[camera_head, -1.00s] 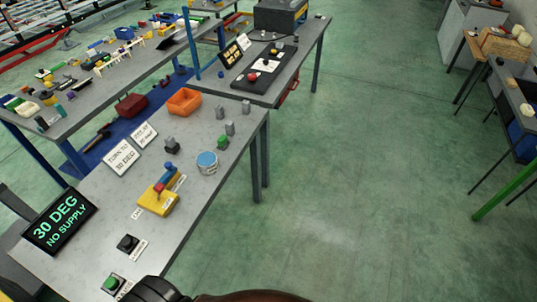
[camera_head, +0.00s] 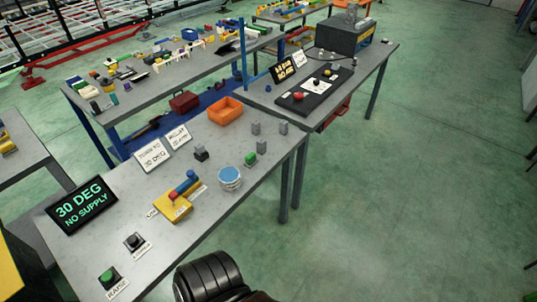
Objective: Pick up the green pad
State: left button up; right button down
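A small block with a green face (camera_head: 250,160) stands on the near grey table, just right of the blue-topped round can. It is the small green piece nearest the can; I cannot tell for sure that it is the pad. A green button (camera_head: 110,278) sits on a dark base at the table's front left. A dark ribbed, rounded part at the bottom edge looks like part of my own arm. No fingertips of either gripper show.
The near table (camera_head: 80,245) also bears a 30 DEG display (camera_head: 82,205), a yellow lever fixture (camera_head: 176,206), the can (camera_head: 229,179), an orange bin (camera_head: 225,110), and grey blocks (camera_head: 283,127). A second table (camera_head: 370,68) stands behind. Green floor at right is clear.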

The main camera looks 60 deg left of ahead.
aim_at(251, 159)
jog(key=u, duration=0.25)
jog(key=i, duration=0.75)
jog(key=u, duration=1.2)
jog(key=i, duration=0.6)
jog(key=u, duration=0.65)
